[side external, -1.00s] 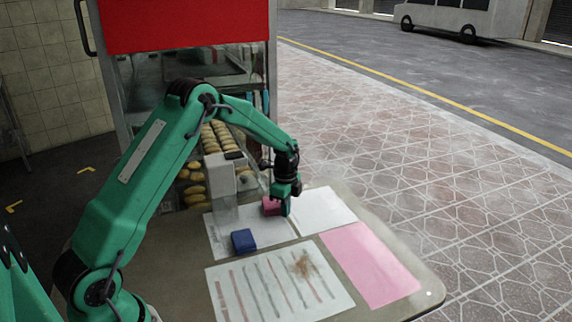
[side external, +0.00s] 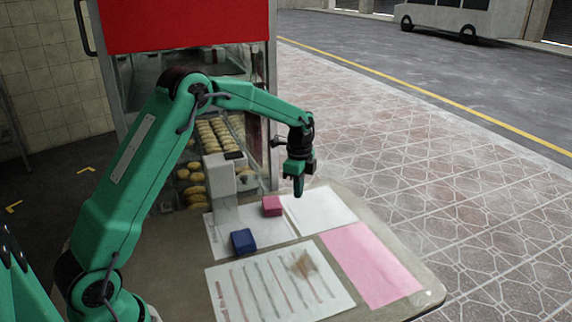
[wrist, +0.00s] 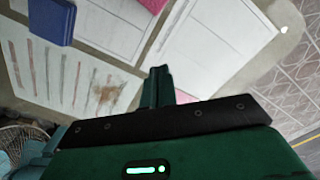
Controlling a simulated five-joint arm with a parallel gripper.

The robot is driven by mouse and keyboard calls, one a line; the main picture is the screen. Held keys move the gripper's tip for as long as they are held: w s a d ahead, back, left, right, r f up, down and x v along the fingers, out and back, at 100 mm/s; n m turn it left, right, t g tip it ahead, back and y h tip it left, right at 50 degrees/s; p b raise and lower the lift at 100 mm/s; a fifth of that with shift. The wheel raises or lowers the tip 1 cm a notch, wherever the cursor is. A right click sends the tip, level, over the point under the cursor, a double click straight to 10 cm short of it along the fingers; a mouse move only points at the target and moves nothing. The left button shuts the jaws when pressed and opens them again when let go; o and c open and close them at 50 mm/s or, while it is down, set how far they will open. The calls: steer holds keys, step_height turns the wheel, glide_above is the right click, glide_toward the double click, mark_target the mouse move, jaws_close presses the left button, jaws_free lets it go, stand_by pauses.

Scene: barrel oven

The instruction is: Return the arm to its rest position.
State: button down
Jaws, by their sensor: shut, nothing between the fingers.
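My gripper (side external: 298,188) is shut and empty. It hangs above the far right part of the table, over the white sheet (side external: 322,213), clear of the surface. In the wrist view its closed fingers (wrist: 159,72) point over the papers. The green arm is bent at its elbow and reaches out over the table (side external: 425,283). A pink block (side external: 272,206) lies on the papers, left of and below the gripper, apart from it. A blue block (side external: 243,241) lies nearer on the white paper and shows in the wrist view (wrist: 52,20).
A striped sheet with a brown stain (side external: 270,290) and a pink sheet (side external: 370,265) lie on the table. A pale upright box (side external: 220,178) stands at the back left. Behind it is a glass cabinet with a red panel (side external: 186,24) and several rolls (side external: 218,135).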

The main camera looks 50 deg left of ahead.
steer(key=s+d+r+n+t, duration=0.1)
steer(key=s+d+r+n, duration=0.2)
steer(key=s+r, duration=0.45)
steer(key=s+d+r+n+t, duration=0.2)
steer(key=s+r+n, duration=0.1)
steer(key=s+r, duration=0.4)
steer(key=s+d+n+t, duration=0.1)
steer(key=s+d+n, duration=0.1)
steer(key=s, duration=0.6)
steer(key=s+d+r+n+t, duration=0.1)
steer(key=s+n, duration=0.4)
steer(key=s, duration=0.4)
steer(key=shift+d+r+t, duration=0.2)
steer(key=shift+d+t, duration=0.1)
steer(key=shift+d, duration=0.05)
